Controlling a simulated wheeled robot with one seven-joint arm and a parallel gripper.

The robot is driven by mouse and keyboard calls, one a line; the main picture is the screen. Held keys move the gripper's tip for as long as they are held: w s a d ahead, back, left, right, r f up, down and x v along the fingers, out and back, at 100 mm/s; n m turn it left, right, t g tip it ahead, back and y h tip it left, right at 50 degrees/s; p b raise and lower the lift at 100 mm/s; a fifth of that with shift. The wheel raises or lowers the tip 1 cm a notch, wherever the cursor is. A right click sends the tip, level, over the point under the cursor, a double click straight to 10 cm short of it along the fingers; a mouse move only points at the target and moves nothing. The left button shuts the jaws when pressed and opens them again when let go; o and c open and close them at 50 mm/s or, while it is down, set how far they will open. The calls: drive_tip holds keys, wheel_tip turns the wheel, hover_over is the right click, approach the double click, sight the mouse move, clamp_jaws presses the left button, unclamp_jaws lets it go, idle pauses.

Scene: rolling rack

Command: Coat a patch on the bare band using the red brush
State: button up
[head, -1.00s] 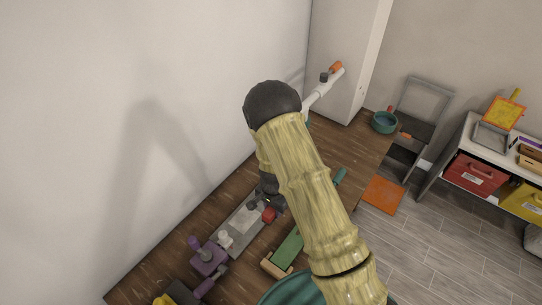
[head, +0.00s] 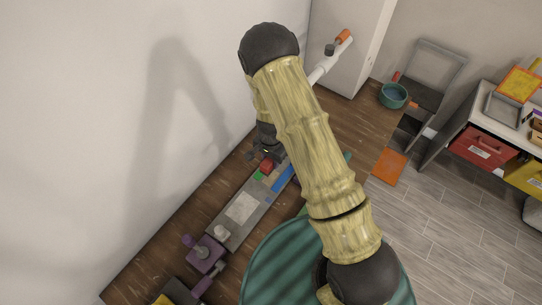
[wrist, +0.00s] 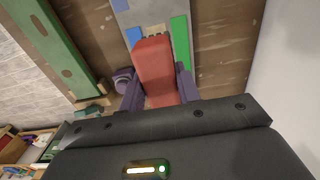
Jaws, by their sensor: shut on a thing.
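My gripper (head: 265,155) is shut on the red brush (head: 267,166), over the far part of a grey panel (head: 226,222) on the wooden worktop. In the wrist view, the red brush (wrist: 155,68) is a red block between my two purple fingers (wrist: 157,92). The panel (wrist: 145,14) lies beyond it, with a blue patch (wrist: 134,37) left of the brush and a green patch (wrist: 181,42) right of it. The brush hides part of the panel between them. In the head view a paler patch (head: 242,207) shows nearer. I cannot tell whether the brush touches the panel.
A purple device (head: 204,254) stands by the panel's near end. A long green piece (wrist: 55,48) lies left of the panel in the wrist view. A white wall (head: 100,110) bounds the worktop. A teal bowl (head: 393,95) stands at the far end.

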drive_tip(key=shift+s+a+f, duration=0.1)
drive_tip(key=shift+s, duration=0.1)
drive_tip(key=shift+w+f+b, duration=0.1)
drive_tip(key=shift+f+b, duration=2.45)
drive_tip(key=shift+f, duration=0.75)
drive_tip(key=shift+w+f+b, duration=0.1)
drive_tip(key=shift+f+b, duration=0.2)
drive_tip(key=shift+f, duration=0.1)
drive_tip(key=shift+f, duration=0.2)
drive_tip(key=shift+s, duration=0.2)
drive_tip(key=shift+s+a, duration=0.55)
drive_tip(key=shift+s, duration=0.1)
drive_tip(key=shift+w+d, duration=1.1)
drive_tip(key=shift+w, duration=0.3)
